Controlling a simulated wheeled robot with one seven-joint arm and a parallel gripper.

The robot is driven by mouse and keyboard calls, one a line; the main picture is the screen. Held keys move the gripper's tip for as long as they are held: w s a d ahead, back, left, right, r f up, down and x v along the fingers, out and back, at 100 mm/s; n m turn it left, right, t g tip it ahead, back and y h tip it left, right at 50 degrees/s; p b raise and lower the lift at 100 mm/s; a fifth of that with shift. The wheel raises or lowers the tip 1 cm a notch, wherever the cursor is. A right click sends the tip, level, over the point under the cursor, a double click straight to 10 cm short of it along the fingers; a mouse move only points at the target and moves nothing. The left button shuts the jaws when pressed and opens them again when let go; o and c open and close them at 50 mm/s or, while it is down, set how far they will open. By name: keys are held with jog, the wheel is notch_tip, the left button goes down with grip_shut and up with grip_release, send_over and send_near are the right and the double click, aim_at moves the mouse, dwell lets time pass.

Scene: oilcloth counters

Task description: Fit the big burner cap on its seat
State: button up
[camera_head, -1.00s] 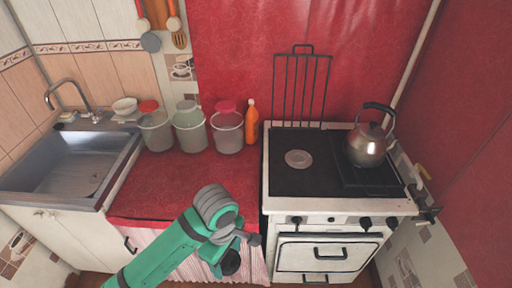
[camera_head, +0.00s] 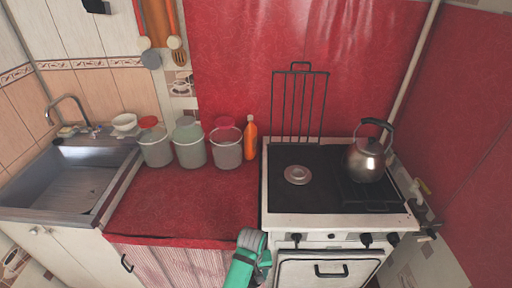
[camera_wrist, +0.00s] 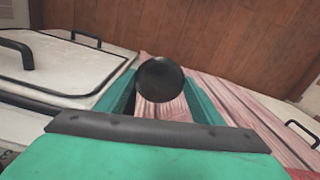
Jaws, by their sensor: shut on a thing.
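The big burner cap (camera_wrist: 160,78), a dark round disc, is held between the two teal fingers of my gripper (camera_wrist: 160,88) in the wrist view. My gripper is shut on it, in front of the pink striped curtain below the counter. In the head view, part of my arm shows at the bottom, left of the oven front; the fingers and cap are hidden or out of frame. The burner seat (camera_head: 298,174), a pale round ring, lies bare on the left part of the black stove top (camera_head: 300,200), well above and apart from the cap.
A metal kettle (camera_head: 367,160) stands on the stove's right side. A wire grate (camera_head: 301,103) stands upright behind the seat. An orange bottle (camera_head: 250,141) and several lidded jars (camera_head: 190,152) line the counter's back. The red counter (camera_head: 180,200) is clear in front.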

aim_at(255, 282)
jog(key=f, duration=0.2)
jog(key=s+d+f+m, duration=0.1)
jog(key=shift+s+f, duration=0.3)
jog(key=shift+f, duration=0.15)
jog(key=shift+m, duration=0.3)
jog(key=shift+w+d+r, duration=0.25)
jog(key=shift+w+d, duration=0.15)
jog(key=shift+s+f, duration=0.1)
